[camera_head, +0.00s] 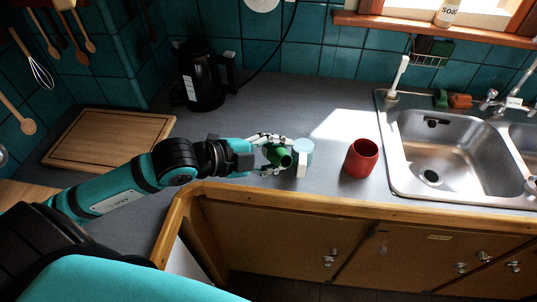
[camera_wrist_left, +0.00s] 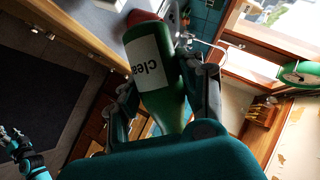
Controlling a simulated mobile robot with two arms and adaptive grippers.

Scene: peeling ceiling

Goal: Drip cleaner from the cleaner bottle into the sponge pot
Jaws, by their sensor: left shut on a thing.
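My left gripper (camera_head: 270,154) is shut on the green cleaner bottle (camera_head: 279,156) above the counter near its front edge. A red pot (camera_head: 362,158), which seems to be the sponge pot, stands upright on the counter to the right, apart from the gripper. I cannot see what is inside it. My right gripper (camera_wrist_left: 14,138) shows small at the left of the wrist view; its opening is unclear.
The steel sink (camera_head: 397,165) lies right of the red pot. A black kettle (camera_head: 200,78) and a wooden board (camera_head: 108,139) stand to the left. The counter behind the gripper is clear.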

